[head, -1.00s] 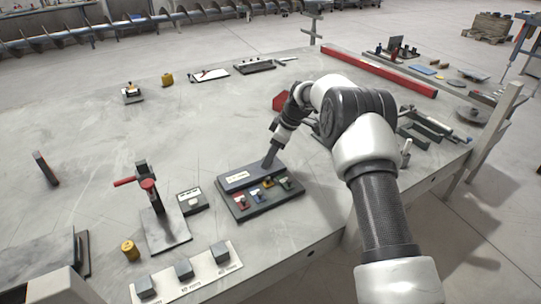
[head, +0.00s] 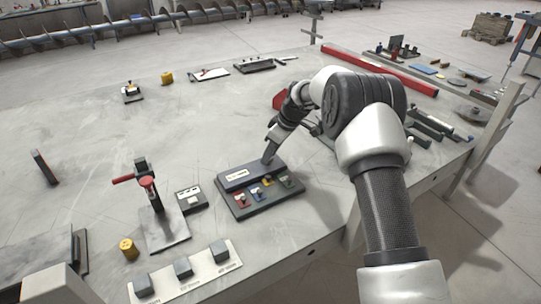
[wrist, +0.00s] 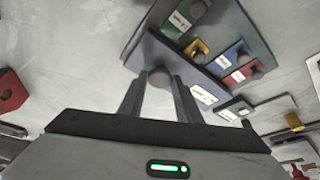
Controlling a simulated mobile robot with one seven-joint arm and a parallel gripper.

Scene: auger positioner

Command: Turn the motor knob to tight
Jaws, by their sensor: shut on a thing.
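A dark panel (head: 233,207) lies on the table, with a raised grey-blue bar (head: 236,178) along its back that carries a white label too small to read. A round grey knob (wrist: 160,77) on the bar sits between my fingertips in the wrist view. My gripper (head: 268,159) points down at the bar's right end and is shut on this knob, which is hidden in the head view. In front of the bar are small coloured plates with levers or knobs: red (head: 240,200), blue (head: 257,195), yellow (head: 268,182) and green (head: 286,182). No knob marking is readable.
Left of the panel are a small labelled box (head: 191,199) and a stand with a red handle (head: 168,232). A white strip with grey blocks (head: 208,273) lies at the front edge. A long red beam (head: 380,70) is at the back right.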

